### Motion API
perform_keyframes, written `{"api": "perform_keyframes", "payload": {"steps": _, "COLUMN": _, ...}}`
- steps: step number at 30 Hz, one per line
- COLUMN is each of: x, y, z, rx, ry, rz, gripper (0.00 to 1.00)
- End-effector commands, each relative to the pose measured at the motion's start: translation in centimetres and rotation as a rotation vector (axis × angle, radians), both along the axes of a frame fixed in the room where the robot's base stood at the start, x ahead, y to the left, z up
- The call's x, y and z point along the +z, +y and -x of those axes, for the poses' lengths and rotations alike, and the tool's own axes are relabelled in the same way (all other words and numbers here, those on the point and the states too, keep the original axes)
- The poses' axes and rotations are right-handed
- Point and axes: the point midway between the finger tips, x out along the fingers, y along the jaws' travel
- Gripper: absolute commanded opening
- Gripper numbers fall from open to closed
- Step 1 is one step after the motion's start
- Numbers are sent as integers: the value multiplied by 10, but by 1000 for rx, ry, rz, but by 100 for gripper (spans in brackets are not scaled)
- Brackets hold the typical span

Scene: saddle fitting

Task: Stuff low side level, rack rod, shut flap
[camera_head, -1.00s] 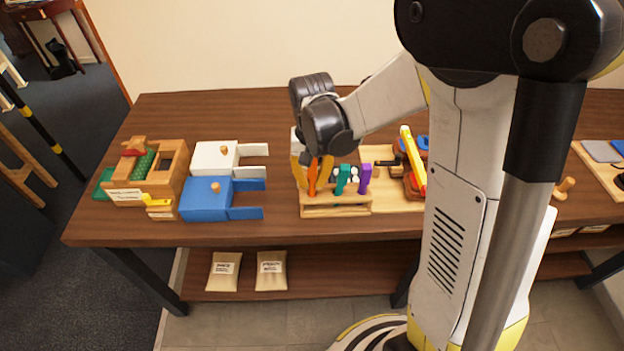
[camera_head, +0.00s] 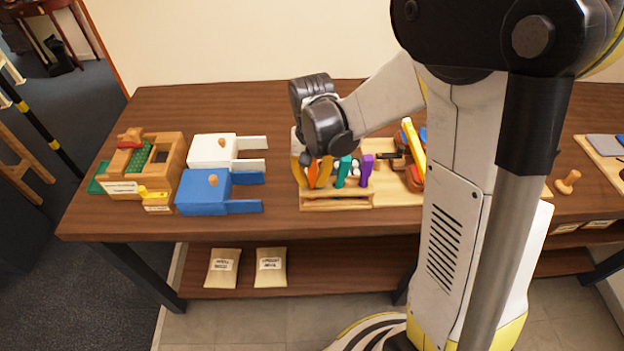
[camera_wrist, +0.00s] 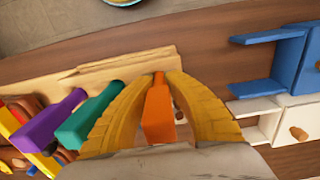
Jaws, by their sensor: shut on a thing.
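My gripper (camera_head: 314,183) is at the wooden rack (camera_head: 336,203) near the table's middle. In the wrist view, its two yellow fingers (camera_wrist: 160,76) are closed around an orange handle (camera_wrist: 158,108). The same orange handle (camera_head: 312,173) shows in the head view at the rack's left end; I cannot tell whether it is seated or lifted. A teal handle (camera_head: 344,171) and a purple handle (camera_head: 366,168) stand to its right. A wooden box (camera_head: 170,158) with green inside, a red top piece and a yellow part (camera_head: 153,193) stands at the table's left. I cannot make out a flap.
A white block (camera_head: 212,150) and a blue block (camera_head: 203,193), both pronged, lie between box and rack. Two labelled beige bags (camera_head: 222,268) (camera_head: 270,267) lie on the lower shelf. A red and yellow item (camera_head: 413,146) stands right of the rack. Bare tabletop lies behind the blocks.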

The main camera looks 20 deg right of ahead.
Motion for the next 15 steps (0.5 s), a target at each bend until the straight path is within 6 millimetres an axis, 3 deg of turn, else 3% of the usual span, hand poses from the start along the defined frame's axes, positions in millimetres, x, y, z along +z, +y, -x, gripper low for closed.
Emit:
{"api": "perform_keyframes", "payload": {"steps": 2, "x": 0, "y": 0, "z": 0, "rx": 0, "ry": 0, "rz": 0, "gripper": 0}}
{"api": "perform_keyframes", "payload": {"steps": 3, "x": 0, "y": 0, "z": 0, "rx": 0, "ry": 0, "rz": 0, "gripper": 16}}
{"api": "perform_keyframes", "payload": {"steps": 5, "x": 0, "y": 0, "z": 0, "rx": 0, "ry": 0, "rz": 0, "gripper": 35}}
{"api": "perform_keyframes", "payload": {"steps": 6, "x": 0, "y": 0, "z": 0, "rx": 0, "ry": 0, "rz": 0, "gripper": 37}}
{"api": "perform_keyframes", "payload": {"steps": 15, "x": 2, "y": 0, "z": 0, "rx": 0, "ry": 0, "rz": 0, "gripper": 37}}
